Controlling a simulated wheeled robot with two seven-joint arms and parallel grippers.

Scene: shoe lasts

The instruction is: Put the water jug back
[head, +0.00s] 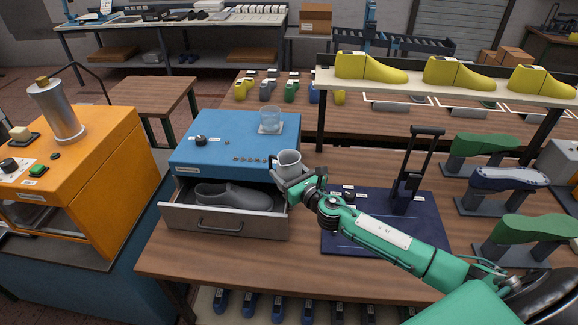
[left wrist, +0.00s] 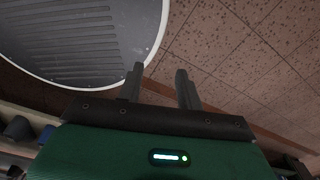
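The light grey water jug (head: 289,160) is above the right end of an open drawer, close to the front of the blue box (head: 225,140). My right gripper (head: 286,178), on the green arm coming in from the right, is at the jug's lower part and appears shut on it. The jug looks roughly upright; the fingers are partly hidden. A clear glass (head: 270,119) stands on a pale coaster (head: 272,128) on top of the blue box. My left gripper (left wrist: 160,88) shows only in the left wrist view, with its fingers apart and nothing between them.
The open drawer (head: 220,221) holds a grey shoe (head: 232,197). A dark blue mat (head: 350,240) with a black upright stand (head: 413,170) lies to the right. Yellow lasts (head: 460,73) line a raised shelf. An orange machine (head: 70,150) stands at left.

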